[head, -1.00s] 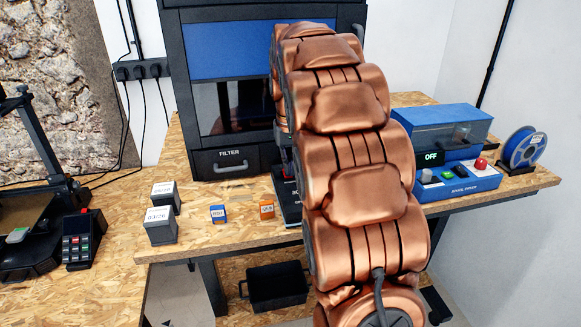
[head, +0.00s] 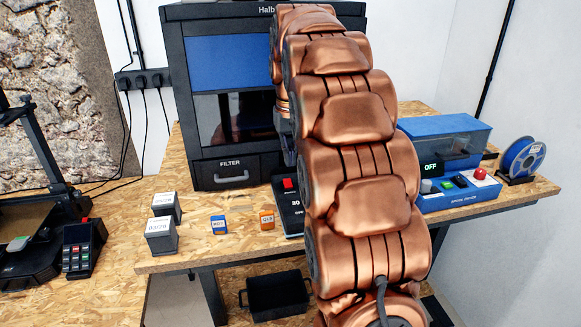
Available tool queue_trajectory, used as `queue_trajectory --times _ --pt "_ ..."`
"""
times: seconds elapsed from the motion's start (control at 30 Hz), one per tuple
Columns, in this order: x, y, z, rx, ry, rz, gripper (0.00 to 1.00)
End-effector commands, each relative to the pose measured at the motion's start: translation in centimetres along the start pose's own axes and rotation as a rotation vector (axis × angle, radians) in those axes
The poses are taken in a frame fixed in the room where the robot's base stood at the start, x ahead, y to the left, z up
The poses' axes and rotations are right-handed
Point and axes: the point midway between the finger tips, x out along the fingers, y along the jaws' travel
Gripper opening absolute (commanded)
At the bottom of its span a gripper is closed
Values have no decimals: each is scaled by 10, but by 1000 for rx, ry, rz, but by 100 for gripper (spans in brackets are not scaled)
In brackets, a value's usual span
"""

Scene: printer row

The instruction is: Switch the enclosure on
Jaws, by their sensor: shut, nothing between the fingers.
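The enclosure is a large dark cabinet (head: 178,110) at the back, with a blue upper panel, a dark window and a drawer marked FILTER (head: 231,170). In front of it, a black control box (head: 287,208) with a red switch (head: 289,184) stands on the bench, partly hidden by my copper arm. The switch's setting is too small to tell. My gripper (head: 288,153) shows only as a dark sliver left of the arm, shut and empty, just above the red switch. Its fingertips are mostly hidden; I see no clear contact.
A blue dryer (head: 440,140) reading OFF and a blue spool (head: 523,158) stand right. A keypad (head: 82,248) is far left.

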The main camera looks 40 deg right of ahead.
Motion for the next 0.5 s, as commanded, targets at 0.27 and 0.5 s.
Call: queue_trajectory --times 0.27,0.5 --pt "-28 0 3 0 1 0 0" --pt "-50 0 5 1 1 0 0"
